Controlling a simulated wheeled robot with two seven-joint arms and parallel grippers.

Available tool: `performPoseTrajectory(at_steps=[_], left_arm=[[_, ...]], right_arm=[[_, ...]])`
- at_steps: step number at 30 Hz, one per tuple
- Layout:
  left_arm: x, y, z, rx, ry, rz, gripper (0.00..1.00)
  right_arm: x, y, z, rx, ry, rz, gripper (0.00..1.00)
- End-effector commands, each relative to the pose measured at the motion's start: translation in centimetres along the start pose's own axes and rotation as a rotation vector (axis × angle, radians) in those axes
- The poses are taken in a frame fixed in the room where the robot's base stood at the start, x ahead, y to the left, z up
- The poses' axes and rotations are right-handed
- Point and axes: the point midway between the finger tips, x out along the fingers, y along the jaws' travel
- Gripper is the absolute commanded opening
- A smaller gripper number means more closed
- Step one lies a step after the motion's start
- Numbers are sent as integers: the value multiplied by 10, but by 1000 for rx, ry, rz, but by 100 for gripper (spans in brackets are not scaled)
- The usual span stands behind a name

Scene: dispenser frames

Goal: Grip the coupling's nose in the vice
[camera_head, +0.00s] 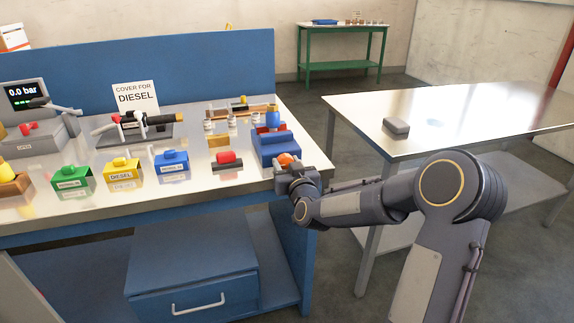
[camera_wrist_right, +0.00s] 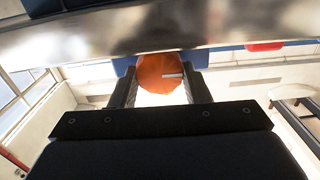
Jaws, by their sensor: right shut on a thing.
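A blue vice (camera_head: 279,148) stands at the right end of the metal-topped bench, with an orange knob (camera_head: 286,159) on its near side. A small blue rounded piece (camera_head: 272,119) shows at the vice's top; I take it for the coupling, but its nose and the jaw gap are too small to make out. My right gripper (camera_head: 292,169) is at the bench's front edge, shut on the orange knob. In the right wrist view the knob (camera_wrist_right: 160,73) is a round orange disc with a pale mark, between the two fingers (camera_wrist_right: 161,88). My left gripper is not in view.
On the bench (camera_head: 215,182), a red-topped block (camera_head: 228,161) sits left of the vice, with blue, yellow and green covers further left. A nozzle on a grey stand (camera_head: 140,130) and small bottles are behind. A second table (camera_head: 455,108) at right holds only a grey block (camera_head: 396,128).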

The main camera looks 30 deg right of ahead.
Motion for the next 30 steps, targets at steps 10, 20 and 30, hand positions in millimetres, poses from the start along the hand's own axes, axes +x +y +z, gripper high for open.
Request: performPoseTrajectory(at_steps=[10, 20, 30], left_arm=[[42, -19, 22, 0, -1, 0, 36], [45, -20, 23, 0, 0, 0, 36], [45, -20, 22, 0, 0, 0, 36]], right_arm=[[0, 1, 5, 267, 5, 0, 20], [0, 2, 0, 339, -1, 0, 20], [0, 2, 0, 337, 0, 0, 64]])
